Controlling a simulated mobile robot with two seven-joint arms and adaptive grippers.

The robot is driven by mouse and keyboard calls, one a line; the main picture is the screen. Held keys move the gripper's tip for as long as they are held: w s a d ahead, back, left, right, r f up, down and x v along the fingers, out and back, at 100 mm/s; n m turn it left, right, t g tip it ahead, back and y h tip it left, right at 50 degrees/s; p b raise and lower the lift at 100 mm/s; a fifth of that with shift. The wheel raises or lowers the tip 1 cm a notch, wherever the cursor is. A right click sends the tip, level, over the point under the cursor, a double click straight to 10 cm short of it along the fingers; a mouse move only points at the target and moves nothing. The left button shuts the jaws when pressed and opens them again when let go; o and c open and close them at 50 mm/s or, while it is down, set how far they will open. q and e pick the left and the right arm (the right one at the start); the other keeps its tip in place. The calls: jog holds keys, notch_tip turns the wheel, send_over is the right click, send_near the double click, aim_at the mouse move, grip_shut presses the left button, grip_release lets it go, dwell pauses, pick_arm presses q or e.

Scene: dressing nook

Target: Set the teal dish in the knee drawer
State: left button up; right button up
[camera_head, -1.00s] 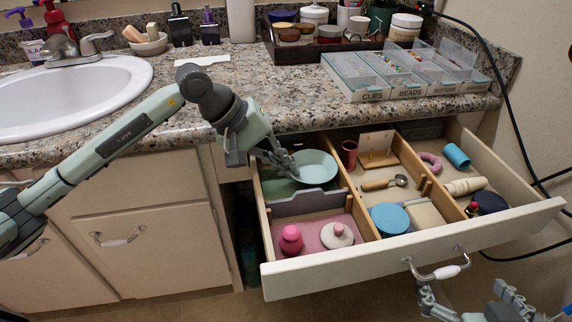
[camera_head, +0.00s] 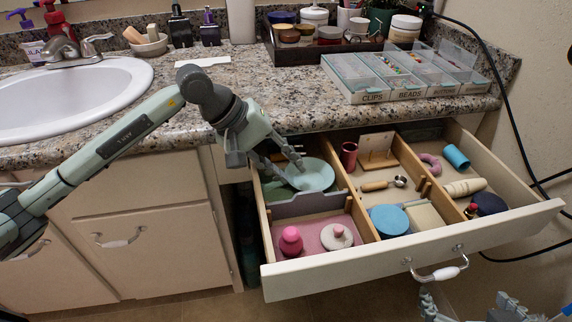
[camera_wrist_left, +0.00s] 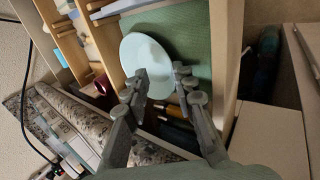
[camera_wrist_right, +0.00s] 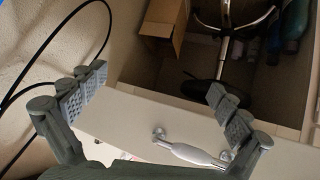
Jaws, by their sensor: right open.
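The teal dish (camera_head: 316,177) is in the back left compartment of the open knee drawer (camera_head: 400,244), over its green lining. It looks about flat; whether it touches the lining all round I cannot tell. In the left wrist view the dish (camera_wrist_left: 148,52) shows just beyond the fingertips. My right gripper (camera_wrist_right: 152,98) is open and empty in front of the drawer's handle (camera_wrist_right: 190,153), low at the head view's right.
A grey divider (camera_head: 310,203) fronts the dish's compartment. Other compartments hold pink jars (camera_head: 291,240), a blue round lid (camera_head: 389,219), a scoop (camera_head: 383,184) and a blue cylinder (camera_head: 456,156). The counter edge overhangs the drawer's back. A black cable (camera_head: 505,95) hangs at right.

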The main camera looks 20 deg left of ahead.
pick_arm(q)
jog(key=shift+a+r+p, duration=0.25)
jog(key=shift+r+p, duration=0.35)
jog(key=shift+r, duration=0.25)
jog(key=v, duration=1.1)
jog(key=shift+s, duration=0.2)
pick_arm(e)
jog(key=s+d+f+g, duration=0.1)
jog(key=s+d+f+g+h, duration=0.1)
jog(key=s+d, duration=0.1)
jog(key=shift+d+f, duration=0.2)
jog(key=shift+f, duration=0.2)
jog(key=shift+m, duration=0.3)
jog(key=shift+c, duration=0.2)
